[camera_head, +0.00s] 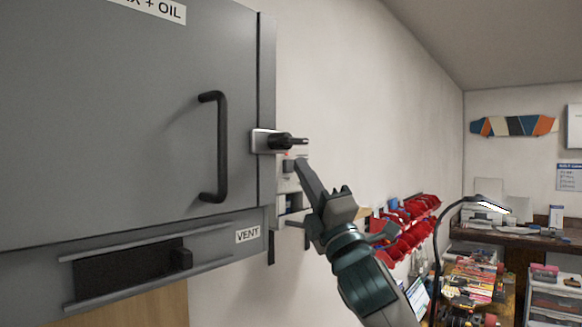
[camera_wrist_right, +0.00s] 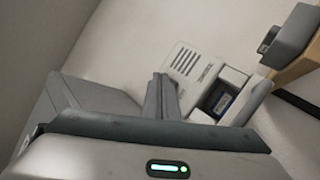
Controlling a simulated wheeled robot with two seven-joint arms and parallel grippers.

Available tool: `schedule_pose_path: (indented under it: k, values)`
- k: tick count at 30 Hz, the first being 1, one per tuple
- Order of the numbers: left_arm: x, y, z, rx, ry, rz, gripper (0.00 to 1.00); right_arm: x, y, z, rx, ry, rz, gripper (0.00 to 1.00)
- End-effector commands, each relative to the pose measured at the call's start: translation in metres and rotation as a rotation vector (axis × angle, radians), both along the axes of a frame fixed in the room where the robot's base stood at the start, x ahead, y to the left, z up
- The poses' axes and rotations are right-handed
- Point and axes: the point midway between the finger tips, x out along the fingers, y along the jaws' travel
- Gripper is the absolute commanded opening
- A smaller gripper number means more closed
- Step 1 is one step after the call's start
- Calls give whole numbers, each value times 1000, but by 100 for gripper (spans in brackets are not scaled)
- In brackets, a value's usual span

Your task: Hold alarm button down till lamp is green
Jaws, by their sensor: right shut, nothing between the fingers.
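A white alarm unit (camera_wrist_right: 195,66) with a slotted grille and printed label is on the wall in the right wrist view. Below its grille is an open recess holding a dark blue labelled block (camera_wrist_right: 223,102). In the head view the unit (camera_head: 291,185) is partly hidden behind my right gripper (camera_head: 299,164). My right gripper is shut and empty, its fingertips (camera_wrist_right: 160,78) close beside the unit's grille; I cannot tell whether they touch it. A tiny reddish spot shows near the tips in the head view. The button and a green lamp cannot be made out. My left gripper is out of view.
A large grey cabinet (camera_head: 110,110) with a black bar handle (camera_head: 221,145) fills the left. Its black latch (camera_head: 283,141) juts out just above my right fingertips. Red bins (camera_head: 405,225) line the wall at right, with a desk lamp (camera_head: 490,205) beyond.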

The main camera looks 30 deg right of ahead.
Motion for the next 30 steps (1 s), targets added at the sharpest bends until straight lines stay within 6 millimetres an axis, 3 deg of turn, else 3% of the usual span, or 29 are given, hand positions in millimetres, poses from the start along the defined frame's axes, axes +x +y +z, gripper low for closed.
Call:
schedule_pose_path:
  k: [30]
  values:
    - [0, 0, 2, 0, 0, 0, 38, 9, 3, 0, 0, 0, 0, 0]
